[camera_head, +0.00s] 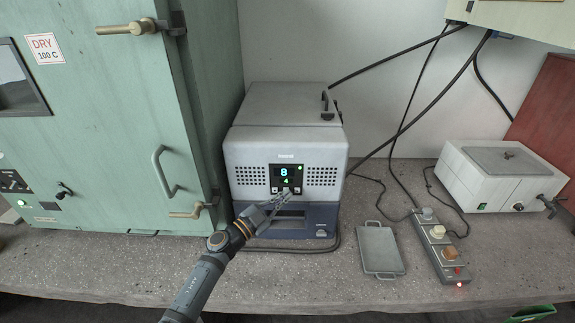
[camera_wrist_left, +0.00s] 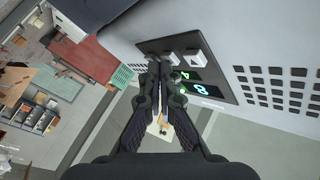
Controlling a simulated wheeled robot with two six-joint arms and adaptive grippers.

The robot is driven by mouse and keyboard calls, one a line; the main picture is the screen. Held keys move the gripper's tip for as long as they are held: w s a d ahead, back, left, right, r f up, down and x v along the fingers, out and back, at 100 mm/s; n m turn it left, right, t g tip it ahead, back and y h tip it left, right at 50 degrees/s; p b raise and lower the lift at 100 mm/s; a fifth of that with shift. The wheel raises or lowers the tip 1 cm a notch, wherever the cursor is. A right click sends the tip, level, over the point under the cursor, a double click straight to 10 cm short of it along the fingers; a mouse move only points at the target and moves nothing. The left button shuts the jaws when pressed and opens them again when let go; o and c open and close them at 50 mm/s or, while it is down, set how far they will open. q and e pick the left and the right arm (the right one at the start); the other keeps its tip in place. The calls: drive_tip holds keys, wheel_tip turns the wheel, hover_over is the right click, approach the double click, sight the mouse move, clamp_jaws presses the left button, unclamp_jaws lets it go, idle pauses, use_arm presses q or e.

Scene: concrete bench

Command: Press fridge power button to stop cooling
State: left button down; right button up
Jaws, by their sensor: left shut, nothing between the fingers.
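The fridge (camera_head: 318,149) is a small light-grey box with a dark blue lower front, standing on the bench. Its dark panel (camera_head: 286,178) shows a blue 8 and a green 4, with small pale buttons below the digits. In the left wrist view the panel (camera_wrist_left: 222,90) appears turned over, with two pale buttons (camera_wrist_left: 196,57) at its upper edge. My left gripper (camera_head: 284,198) is shut and empty, its tips close to the buttons; they also show in the wrist view (camera_wrist_left: 159,66). I cannot tell whether they touch. My right gripper is out of view.
A green oven (camera_head: 110,130) with handles stands close on the left. To the right are a grey tray (camera_head: 380,248), a power strip (camera_head: 436,248) with several plugs, and a white bath unit (camera_head: 500,178). Cables run behind. The bench front (camera_head: 340,290) is clear.

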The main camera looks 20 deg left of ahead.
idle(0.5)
use_arm(q)
drive_tip(key=shift+s+d+p, duration=0.15)
drive_tip(key=shift+s+p, duration=0.25)
drive_tip(key=shift+p, duration=0.1)
drive_tip(key=shift+s, duration=0.1)
drive_tip(key=s+d+p, duration=0.1)
drive_tip(key=s+p, duration=0.1)
drive_tip(key=s, duration=0.3)
drive_tip(key=shift+s+d, duration=0.35)
drive_tip(key=shift+s, duration=0.05)
